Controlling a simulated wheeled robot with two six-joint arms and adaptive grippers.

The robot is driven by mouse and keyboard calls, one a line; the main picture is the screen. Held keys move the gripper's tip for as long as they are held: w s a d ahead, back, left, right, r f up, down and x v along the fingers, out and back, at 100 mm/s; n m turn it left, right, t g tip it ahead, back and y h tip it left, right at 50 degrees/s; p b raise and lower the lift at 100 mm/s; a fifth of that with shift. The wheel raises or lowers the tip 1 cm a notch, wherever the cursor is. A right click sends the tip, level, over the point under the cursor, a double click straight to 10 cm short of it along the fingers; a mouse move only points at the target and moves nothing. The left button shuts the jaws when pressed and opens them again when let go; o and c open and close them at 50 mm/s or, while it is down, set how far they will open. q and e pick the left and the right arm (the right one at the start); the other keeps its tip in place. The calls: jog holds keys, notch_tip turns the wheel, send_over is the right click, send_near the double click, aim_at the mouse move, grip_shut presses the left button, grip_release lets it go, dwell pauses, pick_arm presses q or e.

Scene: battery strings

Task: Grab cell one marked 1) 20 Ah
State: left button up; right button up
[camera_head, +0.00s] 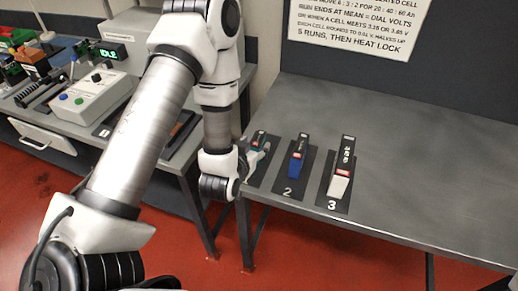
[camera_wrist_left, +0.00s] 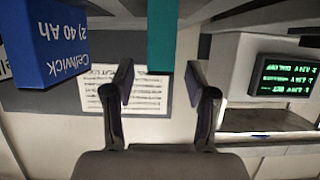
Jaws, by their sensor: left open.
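Cell one is a teal block with a dark top, standing on the leftmost dark mat; it shows partly in the head view (camera_head: 258,141), with my left wrist and gripper covering its near side. In the left wrist view the teal cell (camera_wrist_left: 161,36) hangs from the top edge, between the lines of my fingers. Its label is not readable. My left gripper (camera_wrist_left: 160,84) is open, a finger on each side of the teal cell's end, with gaps visible on both sides. My right gripper is not in view.
Blue cell two (camera_head: 296,165), also in the wrist view marked 2) 40 Ah (camera_wrist_left: 60,42), stands close beside. White cell three (camera_head: 339,185) is farther right. The grey table (camera_head: 430,180) is clear on the right. A bench with a control box (camera_head: 92,93) is left.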

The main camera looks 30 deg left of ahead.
aim_at(257, 142)
pick_arm(q)
jog(key=p+x, duration=0.1)
jog(key=x, duration=0.3)
jog(key=shift+w+a, duration=0.1)
grip_shut()
jog(key=shift+r, duration=0.1)
